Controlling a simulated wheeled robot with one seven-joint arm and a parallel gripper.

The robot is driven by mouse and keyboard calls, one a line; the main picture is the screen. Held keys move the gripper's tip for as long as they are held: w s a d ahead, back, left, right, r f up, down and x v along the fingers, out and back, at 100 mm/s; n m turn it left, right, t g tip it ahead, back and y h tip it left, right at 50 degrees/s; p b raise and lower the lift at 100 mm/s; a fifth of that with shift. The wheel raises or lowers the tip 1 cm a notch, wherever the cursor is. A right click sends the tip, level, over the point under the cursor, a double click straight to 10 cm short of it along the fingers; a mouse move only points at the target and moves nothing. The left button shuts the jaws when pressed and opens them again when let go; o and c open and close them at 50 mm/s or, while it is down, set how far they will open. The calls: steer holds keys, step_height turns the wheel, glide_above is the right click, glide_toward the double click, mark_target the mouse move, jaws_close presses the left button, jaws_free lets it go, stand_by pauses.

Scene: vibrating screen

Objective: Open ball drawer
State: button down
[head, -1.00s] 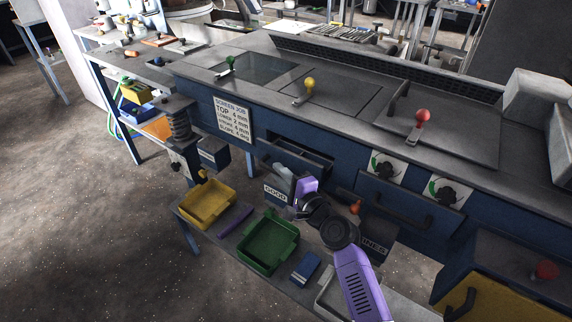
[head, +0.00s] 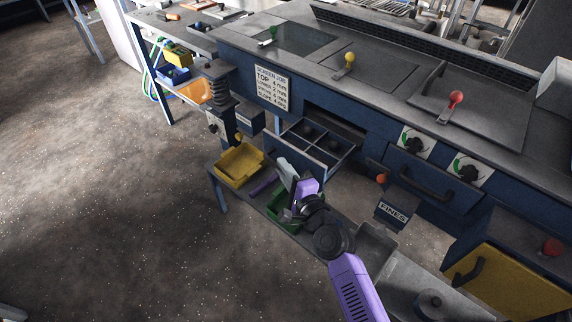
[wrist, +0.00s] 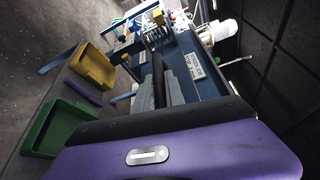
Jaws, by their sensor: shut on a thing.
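The drawer (head: 318,157) stands pulled out from the blue machine front in the head view. Its inside is split into compartments, and dark round things lie in some of them. My gripper (head: 284,168) is at the drawer's front face, shut on the drawer's handle. In the wrist view, my gripper (wrist: 168,92) has its grey fingers around the dark bar of the handle (wrist: 158,78). My purple wrist hides the lower part of the drawer front in the head view.
Below are a yellow tray (head: 240,180), a purple bar (head: 264,184) and a green tray (head: 277,222), partly hidden by my arm. A fines box (head: 393,211) stands to the right. Open floor lies at the left.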

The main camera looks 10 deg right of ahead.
steer(key=shift+s+a+f, duration=0.15)
steer(key=shift+a, duration=0.15)
steer(key=c, duration=1.5)
jaws_free()
steer(key=shift+o, duration=0.5)
steer(key=shift+d, duration=0.1)
steer(key=v, duration=0.7)
steer(key=shift+s, duration=0.35)
